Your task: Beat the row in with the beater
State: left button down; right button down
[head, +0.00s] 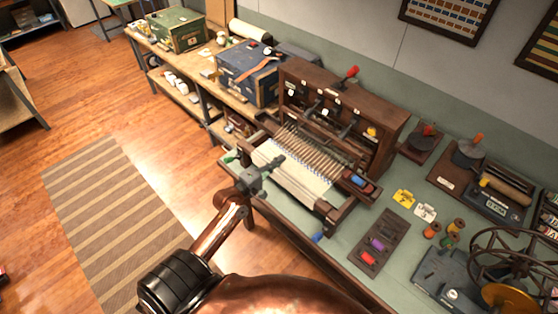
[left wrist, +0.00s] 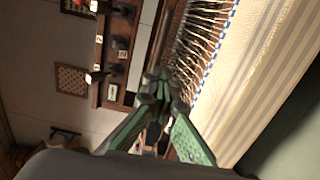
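The loom (head: 333,217) stands on the green-grey bench, with pale striped cloth (head: 296,180) at its front and many warp threads (head: 318,150) behind it. A blue dotted row (left wrist: 228,32) runs along the cloth's edge where the threads begin. I cannot clearly pick out the beater from the loom's other wooden bars. My left gripper (head: 274,164) is over the loom's front left part, near the cloth. In the left wrist view its green fingers (left wrist: 162,84) converge and look shut, with nothing visible between them. I cannot tell whether it touches the loom. My right gripper is out of view.
A wooden cabinet with levers (head: 343,112) stands behind the loom. A blue box (head: 247,75) is to its left. Open floor lies left.

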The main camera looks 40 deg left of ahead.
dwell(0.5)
pick_arm(q)
jog(key=shift+w, duration=0.1)
jog(key=c, duration=2.6)
grip_release()
jog(key=shift+c, duration=0.2)
jog(key=o, duration=1.1)
jog(key=shift+c, duration=0.2)
jog(key=s, duration=0.8)
jog(key=shift+a+b, duration=0.3)
jog(key=shift+b, duration=0.1)
